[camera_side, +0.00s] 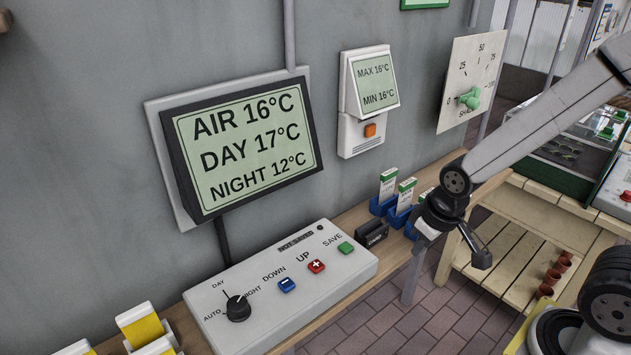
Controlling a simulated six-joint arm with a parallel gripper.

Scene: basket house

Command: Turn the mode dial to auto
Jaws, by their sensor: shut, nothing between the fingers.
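The mode dial (238,307) is a round black knob at the left end of a light grey control box (310,280). The labels AUTO, DAY and NIGHT stand around it, with AUTO at its left. A pale mark on the knob appears to face the NIGHT side, but it is small and I cannot be sure. My gripper (482,260) is shut and empty. It hangs right of the control box, well apart from the dial, beyond the shelf's front edge in this view.
Blue DOWN, red UP and green SAVE buttons sit right of the dial on the same box. A wall display (245,148) reads AIR 16, DAY 17, NIGHT 12. Blue holders with labels (388,186) stand near my wrist.

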